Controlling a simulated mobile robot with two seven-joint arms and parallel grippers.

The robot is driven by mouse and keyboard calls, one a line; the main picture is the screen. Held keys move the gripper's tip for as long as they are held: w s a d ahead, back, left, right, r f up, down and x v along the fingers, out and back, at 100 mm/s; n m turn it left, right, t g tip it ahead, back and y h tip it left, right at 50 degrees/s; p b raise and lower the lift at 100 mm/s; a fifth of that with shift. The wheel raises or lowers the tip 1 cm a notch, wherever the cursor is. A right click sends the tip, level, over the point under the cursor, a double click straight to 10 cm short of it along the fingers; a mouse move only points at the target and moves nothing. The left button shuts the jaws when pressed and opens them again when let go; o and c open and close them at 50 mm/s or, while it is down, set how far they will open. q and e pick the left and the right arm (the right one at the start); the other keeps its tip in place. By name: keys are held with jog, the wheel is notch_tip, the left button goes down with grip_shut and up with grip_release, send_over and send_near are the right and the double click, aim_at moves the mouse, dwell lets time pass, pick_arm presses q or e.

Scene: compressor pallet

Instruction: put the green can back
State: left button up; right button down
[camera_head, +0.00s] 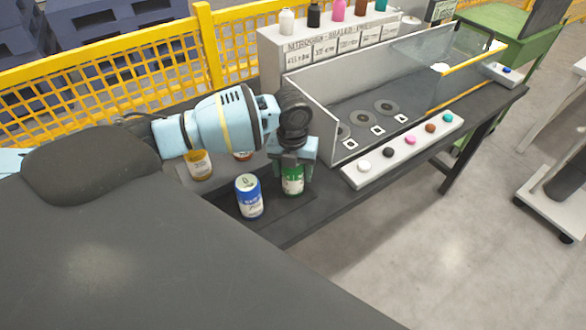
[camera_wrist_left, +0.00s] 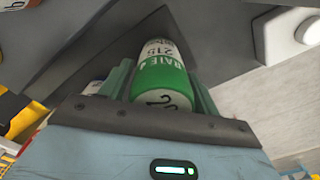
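The green can (camera_head: 292,182), with a white label, is upright at the right part of the dark mat (camera_head: 275,221). My left gripper (camera_head: 294,165) comes down over its top from above. In the left wrist view the green can (camera_wrist_left: 162,77) lies between the two fingers of my left gripper (camera_wrist_left: 160,85), which appear to press against its sides. I cannot tell whether the can's base touches the mat. My right gripper is not in view.
A blue can (camera_head: 249,196) stands close to the left of the green can. A yellow-orange can (camera_head: 200,165) stands behind it, and a red-topped can (camera_head: 243,155) is partly hidden by my arm. A white strip with coloured buttons (camera_head: 402,152) and a clear-walled box (camera_head: 333,122) are to the right.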

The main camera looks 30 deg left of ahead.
pick_arm(q)
jog(key=shift+o, duration=0.7)
notch_tip(320, 180, up, 12)
jog(key=shift+r+p, duration=0.2)
jog(key=shift+p, duration=0.1)
dwell(1.1)
